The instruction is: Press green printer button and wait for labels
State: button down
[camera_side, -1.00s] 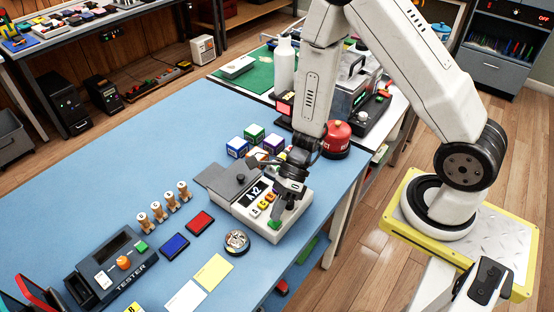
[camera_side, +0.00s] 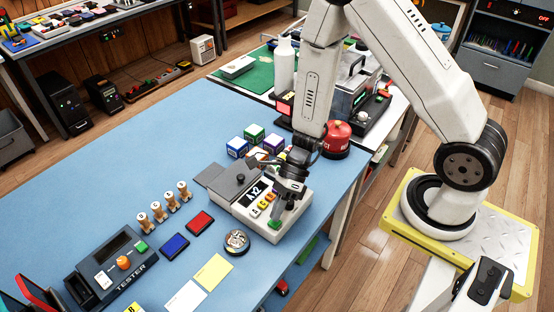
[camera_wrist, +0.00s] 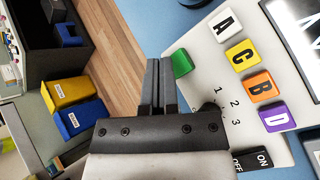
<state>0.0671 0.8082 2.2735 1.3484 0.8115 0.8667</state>
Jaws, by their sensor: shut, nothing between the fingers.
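The label printer (camera_side: 244,203) is a pale box with a dark screen reading "A x2" and a row of coloured letter buttons, standing near the table's right edge. Its green button (camera_side: 274,224) is at the near end; in the wrist view the green button (camera_wrist: 181,63) sits just right of my fingertips. My gripper (camera_side: 283,211) is shut and empty, pointing down over the printer's near end. In the wrist view my gripper (camera_wrist: 160,62) has its two dark fingers together beside the green button. I cannot tell whether they touch it. No label is clearly visible.
The tester (camera_side: 120,262) stands at the left front. Stamps (camera_side: 168,205), a blue pad (camera_side: 174,245), a red pad (camera_side: 200,222) and a round tin (camera_side: 237,242) lie left of the printer. Small boxes (camera_side: 254,134) and a red canister (camera_side: 337,138) stand behind it.

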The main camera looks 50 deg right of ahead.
jog(key=shift+f, duration=0.95)
dwell(1.7)
jog(key=shift+r, duration=0.95)
jog(key=shift+r, duration=0.15)
jog(key=shift+r, duration=2.35)
